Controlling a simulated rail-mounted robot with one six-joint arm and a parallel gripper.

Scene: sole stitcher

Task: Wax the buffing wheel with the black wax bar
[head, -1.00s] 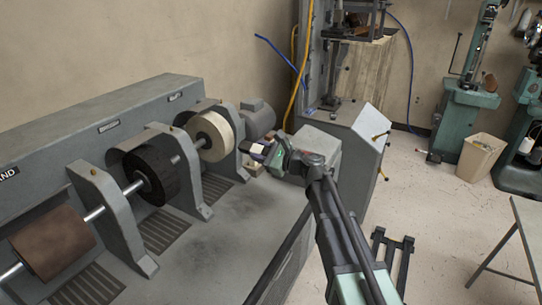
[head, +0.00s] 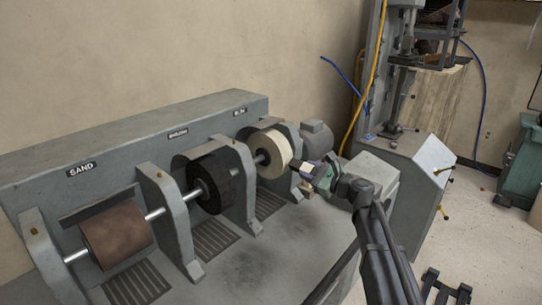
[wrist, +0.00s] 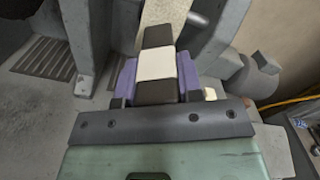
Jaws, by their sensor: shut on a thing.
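The black wax bar (wrist: 157,65), dark with a white band around its middle, is in my gripper (wrist: 152,82). My gripper is shut on it, with purple pads at both sides. The buffing wheel (head: 271,154) is the cream wheel at the right end of the machine's shaft. It also shows in the wrist view (wrist: 163,14), right beyond the bar's far end. In the head view my gripper (head: 318,172) is just right of the wheel, and the bar's dark tip points at its rim. I cannot tell whether bar and wheel touch.
A black brush wheel (head: 216,182) and a brown sanding drum (head: 117,234) sit further left on the shaft, between grey brackets (head: 168,222). A small pale block (wrist: 209,94) lies beyond my gripper's right side. A grey cabinet (head: 415,165) stands to the right.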

